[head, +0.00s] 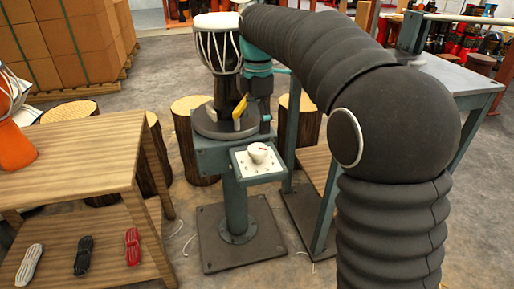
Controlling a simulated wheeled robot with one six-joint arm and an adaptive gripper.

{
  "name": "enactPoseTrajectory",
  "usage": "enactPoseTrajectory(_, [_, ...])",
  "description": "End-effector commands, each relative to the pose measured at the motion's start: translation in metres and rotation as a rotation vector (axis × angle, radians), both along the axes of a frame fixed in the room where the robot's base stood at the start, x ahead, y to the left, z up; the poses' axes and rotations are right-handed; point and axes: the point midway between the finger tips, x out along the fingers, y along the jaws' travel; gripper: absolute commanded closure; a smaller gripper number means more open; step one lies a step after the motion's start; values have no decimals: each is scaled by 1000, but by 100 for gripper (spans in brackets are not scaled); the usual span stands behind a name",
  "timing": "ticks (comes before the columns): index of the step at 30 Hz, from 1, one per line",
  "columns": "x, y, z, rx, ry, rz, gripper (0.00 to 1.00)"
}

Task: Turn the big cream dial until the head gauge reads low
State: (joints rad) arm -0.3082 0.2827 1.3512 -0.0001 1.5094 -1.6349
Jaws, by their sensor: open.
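The cream dial (257,153) is a round knob on a white panel with small marks, on the front of a teal pedestal stand (234,206). A short red mark shows by its top right. A dark drum with a pale head and white cords (214,45) stands on the pedestal's round dark base. My gripper (254,116) hangs above and behind the dial, beside the drum, apart from the dial. It is open, with nothing seen in it; its fingers are small and partly lost against the dark drum. I cannot make out a gauge or its reading.
A wooden table (75,150) stands at left with an orange drum (14,140) on it and rope bundles on its lower shelf. Log stools (195,140) stand behind the pedestal. A grey-topped bench (455,78) is at right. Open floor lies between table and pedestal.

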Motion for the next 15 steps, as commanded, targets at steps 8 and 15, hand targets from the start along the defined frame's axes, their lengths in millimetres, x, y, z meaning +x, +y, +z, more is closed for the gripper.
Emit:
enactPoseTrajectory(8, [0,0,-52,0,0,-1,18])
enactPoseTrajectory(15, [0,0,-78,0,-1,-1,18])
